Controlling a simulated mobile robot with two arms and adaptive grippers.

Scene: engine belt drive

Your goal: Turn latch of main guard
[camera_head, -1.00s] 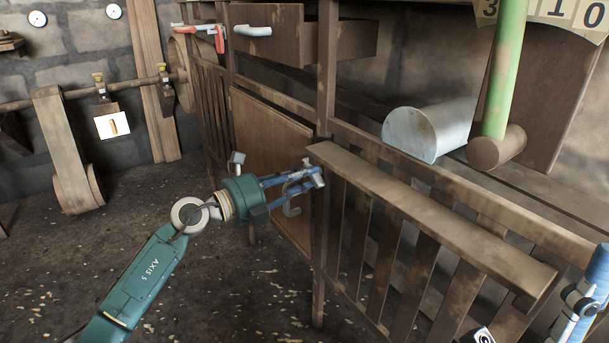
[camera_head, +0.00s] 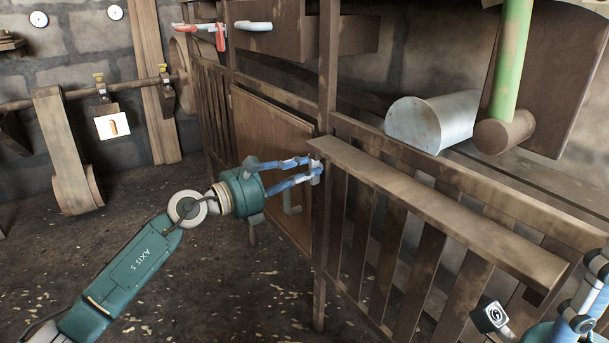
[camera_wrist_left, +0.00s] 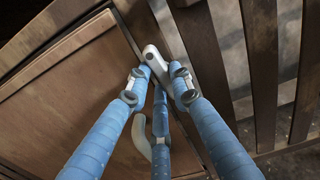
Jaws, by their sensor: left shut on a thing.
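The main guard seems to be the wooden slatted panel (camera_head: 405,260) with a thick top rail. At its left end, by the post, my left gripper (camera_head: 313,170) has its blue fingers closed around a small pale latch (camera_wrist_left: 154,58). The fingertips mostly hide the latch in the head view. In the left wrist view the left gripper's fingertips (camera_wrist_left: 158,80) sit on both sides of the latch, which slants up to the left. My right gripper (camera_head: 580,305) is partly in view at the lower right edge, and its jaw opening is unclear.
A brown door panel (camera_head: 262,135) with a pale curved handle (camera_head: 291,198) is left of the post, just below my left fingers. Open floor lies at the lower left.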

